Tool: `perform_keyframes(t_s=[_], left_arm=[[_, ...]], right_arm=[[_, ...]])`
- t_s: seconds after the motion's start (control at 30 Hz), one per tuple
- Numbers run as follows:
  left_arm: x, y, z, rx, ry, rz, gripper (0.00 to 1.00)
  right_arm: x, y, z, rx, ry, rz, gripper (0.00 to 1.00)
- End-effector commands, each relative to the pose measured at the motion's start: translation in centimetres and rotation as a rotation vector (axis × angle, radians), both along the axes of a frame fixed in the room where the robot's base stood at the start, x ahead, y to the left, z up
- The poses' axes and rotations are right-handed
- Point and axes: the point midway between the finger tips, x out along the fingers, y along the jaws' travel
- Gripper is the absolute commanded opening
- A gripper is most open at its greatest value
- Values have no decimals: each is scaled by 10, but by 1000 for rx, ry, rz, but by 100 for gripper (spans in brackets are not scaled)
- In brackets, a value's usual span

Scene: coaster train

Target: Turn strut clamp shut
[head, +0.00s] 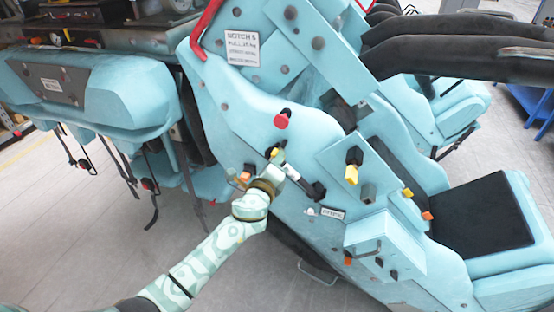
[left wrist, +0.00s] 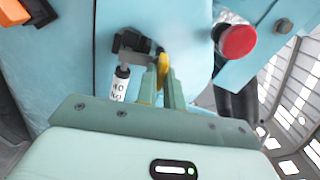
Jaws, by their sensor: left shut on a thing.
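A light-blue coaster car carries a small strut, silver and black, in the head view (head: 298,179). In the left wrist view the strut's white labelled body (left wrist: 120,84) hangs below a black and grey clamp block (left wrist: 133,42). A yellow clamp handle (left wrist: 162,72) stands beside the block. My left gripper (head: 275,161) reaches in from the lower left against the car's side panel. In the left wrist view its green fingers (left wrist: 162,88) are shut on the yellow handle, one on each side. The far part of the handle is partly hidden.
A red knob (head: 281,120) sits above the gripper; it is close on the right in the left wrist view (left wrist: 237,40). A yellow-tipped black lever (head: 351,172) and a black seat (head: 482,222) are to the right. Another blue car (head: 120,90) with hanging straps stands left.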

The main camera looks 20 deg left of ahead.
Motion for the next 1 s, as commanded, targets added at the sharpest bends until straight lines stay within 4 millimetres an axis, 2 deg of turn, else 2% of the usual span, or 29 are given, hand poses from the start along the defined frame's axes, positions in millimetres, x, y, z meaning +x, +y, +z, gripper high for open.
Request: perform_keyframes(t_s=[0.4, 0.9, 0.93, 1.0], left_arm=[[-1, -1, -3, 159, 0, -3, 0], [-1, 0, -4, 174, 1, -3, 0], [-1, 0, -4, 174, 1, -3, 17], [-1, 0, -4, 174, -1, -2, 31]], right_arm=[[0, 0, 3, 0, 0, 0, 36], [0, 0, 3, 0, 0, 0, 36], [0, 0, 3, 0, 0, 0, 36], [0, 0, 3, -1, -1, 0, 36]])
